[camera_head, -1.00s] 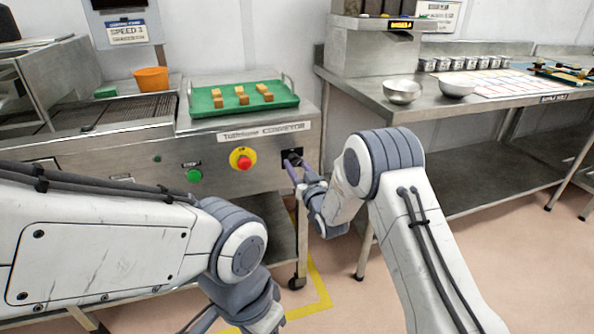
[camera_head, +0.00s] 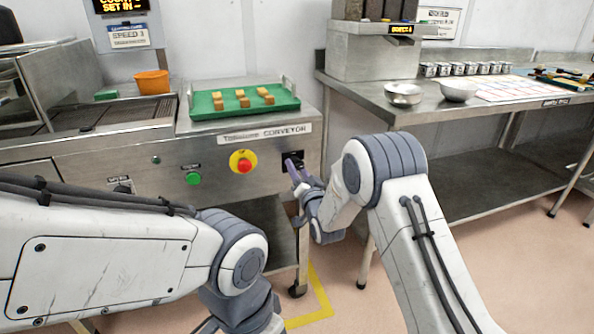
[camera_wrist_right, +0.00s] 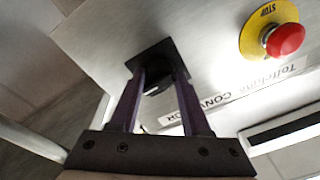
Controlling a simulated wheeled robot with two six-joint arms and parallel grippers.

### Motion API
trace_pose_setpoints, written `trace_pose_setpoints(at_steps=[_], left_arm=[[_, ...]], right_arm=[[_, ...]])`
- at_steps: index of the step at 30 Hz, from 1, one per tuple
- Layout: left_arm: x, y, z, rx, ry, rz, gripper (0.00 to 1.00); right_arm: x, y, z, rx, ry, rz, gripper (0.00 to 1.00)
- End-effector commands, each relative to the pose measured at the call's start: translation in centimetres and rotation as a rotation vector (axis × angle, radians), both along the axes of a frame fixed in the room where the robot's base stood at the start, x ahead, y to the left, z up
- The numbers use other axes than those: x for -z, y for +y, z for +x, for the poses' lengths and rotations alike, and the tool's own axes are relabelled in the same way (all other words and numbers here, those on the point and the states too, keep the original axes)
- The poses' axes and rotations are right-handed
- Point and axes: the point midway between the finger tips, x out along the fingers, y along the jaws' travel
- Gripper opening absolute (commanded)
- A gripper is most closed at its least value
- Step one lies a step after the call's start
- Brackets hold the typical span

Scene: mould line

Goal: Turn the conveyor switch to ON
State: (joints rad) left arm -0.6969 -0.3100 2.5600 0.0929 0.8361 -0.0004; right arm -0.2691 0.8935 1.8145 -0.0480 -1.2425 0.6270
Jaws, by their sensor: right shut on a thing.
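The conveyor switch (camera_wrist_right: 156,88) is a dark knob on a black plate at the right end of the conveyor's front panel. In the head view its black plate (camera_head: 302,157) shows right of the red stop button, and the knob is mostly hidden by my fingers. My right gripper (camera_head: 293,165) reaches up to it from the front. In the right wrist view the purple fingers of this gripper (camera_wrist_right: 158,85) stand on both sides of the knob, shut on it. My left arm crosses the lower left of the head view; its fingertips are out of frame.
The red stop button (camera_head: 243,162) on its yellow disc sits close left of the switch, with a green button (camera_head: 193,178) farther left. A green tray (camera_head: 245,100) with several tan pieces lies on the conveyor. A steel table (camera_head: 450,108) with bowls stands right.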

Motion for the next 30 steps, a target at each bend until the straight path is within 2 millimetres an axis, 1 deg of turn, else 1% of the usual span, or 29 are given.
trace_pose_setpoints(at_steps=[1,9,10,12,23,26,30], left_arm=[[0.0,0.0,0.0,0.000,0.000,0.000,0.46],[0.0,0.0,0.0,0.000,0.000,0.000,0.46],[0.0,0.0,0.0,0.000,0.000,0.000,0.46],[0.0,0.0,0.0,0.000,0.000,0.000,0.46],[-0.1,0.0,0.0,0.000,0.000,0.000,0.46],[-0.2,0.0,0.0,0.000,0.000,0.000,0.46],[-0.4,0.0,0.0,0.000,0.000,0.000,0.46]], right_arm=[[-0.6,-0.2,0.2,0.005,-0.013,0.006,0.00],[-0.6,-0.2,0.2,0.006,-0.014,0.005,0.00],[-0.6,-0.2,0.2,0.006,-0.014,0.005,0.55],[-0.6,-0.2,0.2,0.006,-0.013,0.005,0.76],[-0.2,-0.2,-0.2,0.004,-0.005,0.001,0.76],[0.0,-0.5,-1.1,0.003,-0.003,0.000,0.76],[0.2,-1.3,-3.4,0.004,-0.002,0.000,0.76]])
